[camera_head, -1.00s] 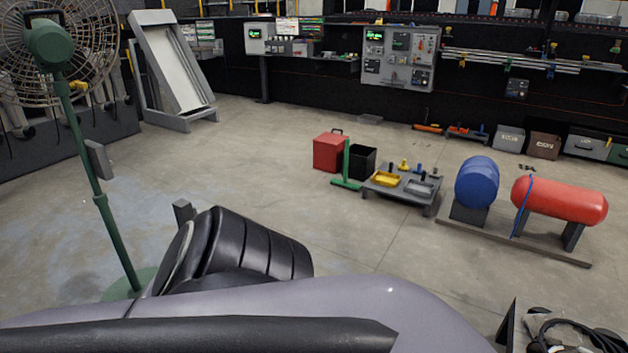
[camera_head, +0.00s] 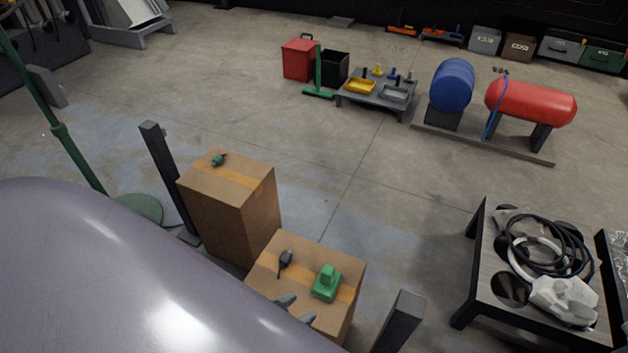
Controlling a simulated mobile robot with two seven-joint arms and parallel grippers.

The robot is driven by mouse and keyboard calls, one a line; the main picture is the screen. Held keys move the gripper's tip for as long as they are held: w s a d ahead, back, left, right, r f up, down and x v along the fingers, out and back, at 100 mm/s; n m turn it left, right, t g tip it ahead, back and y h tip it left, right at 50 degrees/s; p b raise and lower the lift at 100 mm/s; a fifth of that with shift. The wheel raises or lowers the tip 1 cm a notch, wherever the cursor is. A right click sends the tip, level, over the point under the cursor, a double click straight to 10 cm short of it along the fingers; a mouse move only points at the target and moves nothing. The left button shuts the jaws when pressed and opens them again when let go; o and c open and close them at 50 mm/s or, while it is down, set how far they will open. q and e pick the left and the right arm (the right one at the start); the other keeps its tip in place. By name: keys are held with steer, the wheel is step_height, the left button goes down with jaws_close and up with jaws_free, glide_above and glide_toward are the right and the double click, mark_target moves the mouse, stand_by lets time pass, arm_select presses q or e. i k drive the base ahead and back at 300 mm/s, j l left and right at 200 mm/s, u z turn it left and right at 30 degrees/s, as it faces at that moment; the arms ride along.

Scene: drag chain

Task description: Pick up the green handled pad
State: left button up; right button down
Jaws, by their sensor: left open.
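The green handled pad (camera_head: 326,284) lies on top of the nearer, lower cardboard box (camera_head: 262,272), with its handle upward. A dark small tool (camera_head: 285,262) lies to its left on the same box. My left gripper (camera_head: 294,309) shows only its grey fingertips, at the box's near edge, left of and nearer than the pad. Its fingers are apart and the pad is not between them. My purple-grey arm hides the rest of this gripper and part of the box. My right gripper is not in view.
A taller cardboard box (camera_head: 228,200) with a small green item stands behind left. Dark posts stand at left (camera_head: 168,175) and right (camera_head: 398,322) of the boxes. A black table (camera_head: 478,270) with coiled cables is at right.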

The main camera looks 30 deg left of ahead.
mark_target(327, 278)
steer(key=u, duration=0.85)
steer(key=z, duration=1.9)
steer(key=u, duration=1.9)
steer(key=i+j+z, duration=0.1)
steer(key=j, duration=0.25)
steer(key=j+z, duration=0.1)
steer(key=j, duration=0.2)
